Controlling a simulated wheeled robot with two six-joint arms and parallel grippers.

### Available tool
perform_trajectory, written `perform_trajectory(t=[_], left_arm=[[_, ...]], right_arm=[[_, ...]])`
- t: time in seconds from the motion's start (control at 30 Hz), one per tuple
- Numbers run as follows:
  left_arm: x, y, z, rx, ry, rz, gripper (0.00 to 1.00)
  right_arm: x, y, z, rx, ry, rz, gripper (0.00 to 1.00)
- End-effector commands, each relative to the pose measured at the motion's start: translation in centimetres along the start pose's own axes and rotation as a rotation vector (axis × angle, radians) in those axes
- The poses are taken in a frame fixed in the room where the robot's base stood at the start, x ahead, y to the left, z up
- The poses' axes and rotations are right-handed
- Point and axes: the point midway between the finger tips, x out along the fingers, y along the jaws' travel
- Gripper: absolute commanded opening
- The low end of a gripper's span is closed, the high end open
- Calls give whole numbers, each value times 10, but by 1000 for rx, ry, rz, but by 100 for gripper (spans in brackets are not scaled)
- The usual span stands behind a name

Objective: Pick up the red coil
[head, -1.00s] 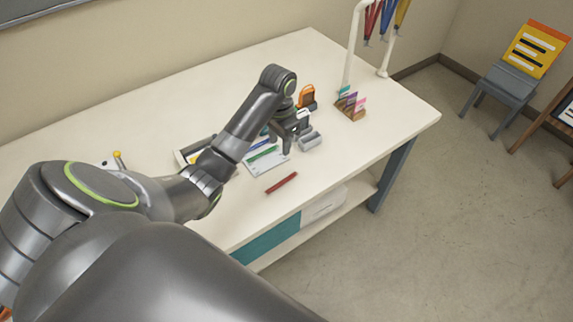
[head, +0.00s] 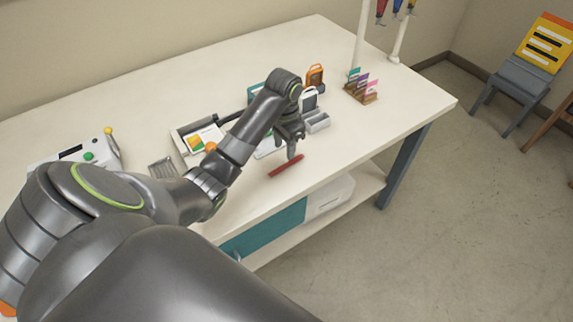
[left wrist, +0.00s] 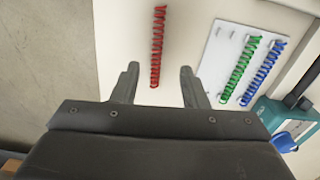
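The red coil (head: 286,166) lies loose on the white table near its front edge. In the left wrist view the red coil (left wrist: 157,46) runs up and down, ahead of the gap between my fingers. My left gripper (head: 291,150) is over the table just behind the coil, and its fingers overlap the coil's far side in the head view. In the left wrist view my left gripper (left wrist: 156,75) is open and empty, with a finger on each side of the coil's line. My right gripper is not in view.
A white board (left wrist: 215,60) holds a green coil (left wrist: 240,68) and a blue coil (left wrist: 263,73) beside the red one. A grey block (head: 317,122), an orange item (head: 315,77) and a card holder (head: 361,88) stand behind. The table's front edge is close to the red coil.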

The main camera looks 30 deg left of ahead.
Motion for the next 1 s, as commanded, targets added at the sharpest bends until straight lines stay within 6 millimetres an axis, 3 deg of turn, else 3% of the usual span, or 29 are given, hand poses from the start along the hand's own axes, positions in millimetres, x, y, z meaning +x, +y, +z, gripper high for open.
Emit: perform_trajectory(t=[0.03, 0.33, 0.6, 0.77, 1.0], left_arm=[[10, 0, 0, 0, 0, 0, 40], [20, 1, -1, 0, 0, 0, 40], [47, 4, -4, 0, 0, 0, 40], [63, 5, -4, 1, -2, 1, 40], [64, 4, -4, 1, 0, -1, 39]], right_arm=[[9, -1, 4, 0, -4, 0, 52], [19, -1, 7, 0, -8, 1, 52], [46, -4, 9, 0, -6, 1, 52], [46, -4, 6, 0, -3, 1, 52], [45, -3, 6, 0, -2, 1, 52]])
